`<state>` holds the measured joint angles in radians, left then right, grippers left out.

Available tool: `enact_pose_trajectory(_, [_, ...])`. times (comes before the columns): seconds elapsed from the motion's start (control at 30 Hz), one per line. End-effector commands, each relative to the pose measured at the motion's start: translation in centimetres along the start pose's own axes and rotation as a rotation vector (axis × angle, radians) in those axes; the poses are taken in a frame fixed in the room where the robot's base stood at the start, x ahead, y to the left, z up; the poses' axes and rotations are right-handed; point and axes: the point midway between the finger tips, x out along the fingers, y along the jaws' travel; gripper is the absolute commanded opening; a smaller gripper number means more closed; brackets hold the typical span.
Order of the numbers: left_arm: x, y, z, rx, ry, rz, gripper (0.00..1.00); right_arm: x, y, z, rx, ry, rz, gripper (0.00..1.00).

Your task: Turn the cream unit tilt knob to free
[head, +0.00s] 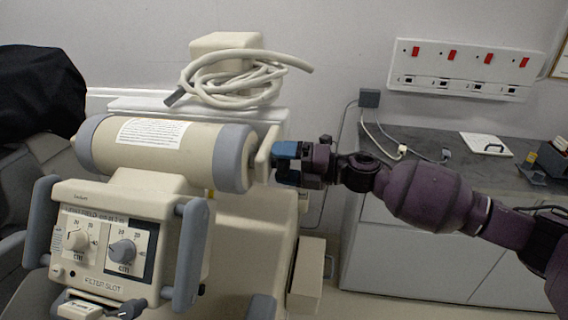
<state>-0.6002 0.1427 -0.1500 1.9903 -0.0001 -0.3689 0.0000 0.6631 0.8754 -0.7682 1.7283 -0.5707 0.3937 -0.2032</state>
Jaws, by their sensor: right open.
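The cream unit (160,190) fills the left half of the head view. Its cylindrical head (195,160) has grey end bands, and a cream bracket (263,155) stands at the right end. My right gripper (276,163) comes in from the right with its blue fingers at this bracket. Its jaws are open, and I cannot tell whether they touch anything. No knob marked as tilt can be made out; the spot between the fingers is hidden. On the front panel are a white dial knob (79,239) and a grey dial knob (122,250). My left gripper is not in view.
Grey handles flank the front panel, the right one (190,255) below the cylinder. A coiled pale cable (235,80) lies on top behind it. A grey-topped counter (420,150) stands right, under a wall socket panel (465,70). A black cover (40,90) is at far left.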

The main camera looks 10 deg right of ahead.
Motion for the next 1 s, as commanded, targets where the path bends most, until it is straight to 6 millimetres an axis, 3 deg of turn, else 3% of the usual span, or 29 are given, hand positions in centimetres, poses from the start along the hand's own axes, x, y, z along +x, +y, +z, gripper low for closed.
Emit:
enact_pose_trajectory(0.17, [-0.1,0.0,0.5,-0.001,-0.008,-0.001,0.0,-1.3,-0.2,0.0,0.002,-0.002,-0.002,0.81])
enact_pose_trajectory(0.63, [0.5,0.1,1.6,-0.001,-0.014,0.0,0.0,-9.1,-0.2,0.0,0.001,-0.001,-0.003,0.81])
enact_pose_trajectory(1.0, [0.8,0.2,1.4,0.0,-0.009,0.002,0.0,-10.8,0.0,0.0,0.0,0.001,0.0,0.81])
